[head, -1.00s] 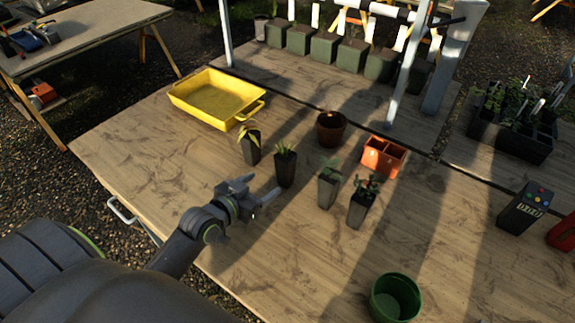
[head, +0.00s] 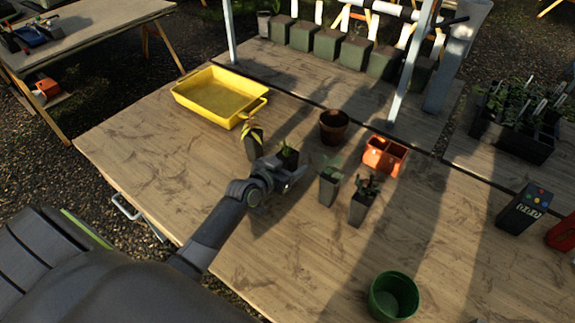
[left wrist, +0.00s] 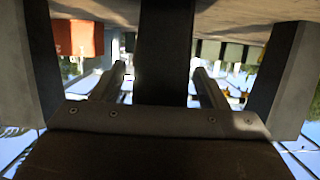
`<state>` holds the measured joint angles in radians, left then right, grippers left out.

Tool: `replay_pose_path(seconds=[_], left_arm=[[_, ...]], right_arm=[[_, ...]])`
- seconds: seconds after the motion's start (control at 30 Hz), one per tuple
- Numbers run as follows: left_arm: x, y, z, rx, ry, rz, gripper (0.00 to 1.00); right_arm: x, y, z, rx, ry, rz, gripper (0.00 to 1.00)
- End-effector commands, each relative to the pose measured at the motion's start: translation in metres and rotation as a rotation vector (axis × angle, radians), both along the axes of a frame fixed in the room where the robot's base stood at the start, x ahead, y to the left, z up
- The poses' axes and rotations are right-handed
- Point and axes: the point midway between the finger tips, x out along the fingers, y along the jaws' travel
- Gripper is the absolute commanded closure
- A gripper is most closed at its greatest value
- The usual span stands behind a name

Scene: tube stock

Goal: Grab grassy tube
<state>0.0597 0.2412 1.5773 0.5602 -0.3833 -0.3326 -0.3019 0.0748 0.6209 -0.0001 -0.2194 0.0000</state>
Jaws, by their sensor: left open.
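The grassy tube (head: 288,155) is a dark, tall pot with spiky green leaves, standing on the wooden table. Its lower part is hidden behind my left gripper (head: 286,173) in the head view. In the left wrist view the dark tube (left wrist: 165,50) stands between the open fingers, with a gap showing on each side. My left gripper is open around it. My right gripper is not in view.
A yellow-leaved tube (head: 253,145) stands close on the left. Two leafy tubes (head: 329,188) (head: 361,207) stand close on the right. A brown pot (head: 333,128), an orange container (head: 384,157) and a yellow tray (head: 215,97) are behind. A green pot (head: 394,300) is at the front right.

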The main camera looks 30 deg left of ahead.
Motion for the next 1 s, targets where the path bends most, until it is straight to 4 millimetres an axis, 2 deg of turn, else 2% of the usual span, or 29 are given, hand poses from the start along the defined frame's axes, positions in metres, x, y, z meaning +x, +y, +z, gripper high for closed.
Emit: replay_pose_path(seconds=[0.17,0.43,0.8,0.83,1.0], left_arm=[[0.0123,-0.0019,-0.0044,0.000,0.000,0.000,0.32],[0.0133,-0.0020,-0.0049,0.000,0.000,0.000,0.33],[0.0130,-0.0018,-0.0049,0.000,0.001,0.000,0.82],[0.0130,-0.0018,-0.0049,0.001,0.001,0.000,0.85],[0.0132,-0.0019,-0.0042,0.001,-0.001,0.000,0.85]], right_arm=[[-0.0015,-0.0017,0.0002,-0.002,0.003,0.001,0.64],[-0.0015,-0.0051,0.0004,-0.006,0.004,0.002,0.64],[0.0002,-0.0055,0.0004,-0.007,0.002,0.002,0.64],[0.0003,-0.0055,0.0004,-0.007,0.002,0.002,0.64],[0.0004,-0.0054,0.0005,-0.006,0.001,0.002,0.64]])
